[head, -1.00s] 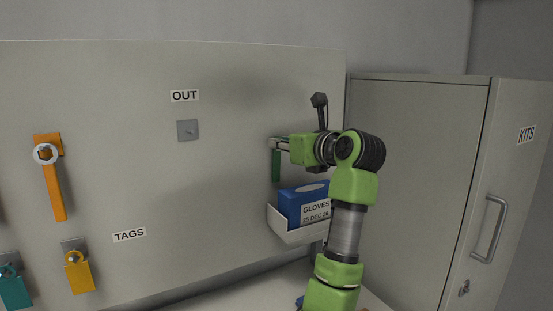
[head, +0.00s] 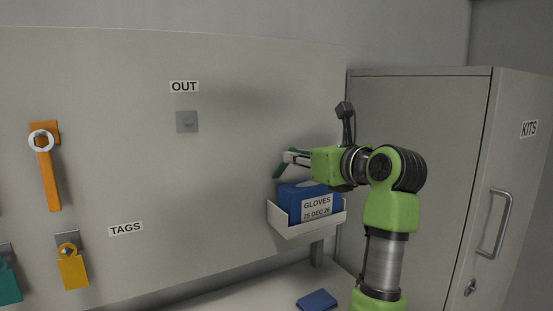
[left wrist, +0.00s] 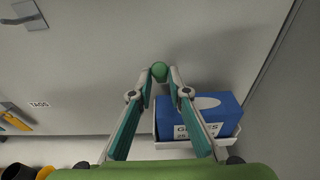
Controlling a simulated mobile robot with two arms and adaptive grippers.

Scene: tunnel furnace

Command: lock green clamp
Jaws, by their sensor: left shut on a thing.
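The green clamp (head: 284,166) is a slim dark green bar at the fingertips of my left gripper (head: 295,159) in the head view. It is tilted, and its lower end points down and left. My left gripper is shut on it, just above the glove box. In the left wrist view, the fingertips (left wrist: 160,80) close on the green clamp (left wrist: 159,71), which shows only as a round green end. Its other end is hidden from that view. My right gripper is not in view.
A blue glove box (head: 293,202) sits in a white holder (head: 312,228) on the board. A grey plate (head: 187,122) is under the OUT label. An orange clamp (head: 48,180) and yellow tag (head: 74,271) hang left. A grey cabinet (head: 420,110) stands right.

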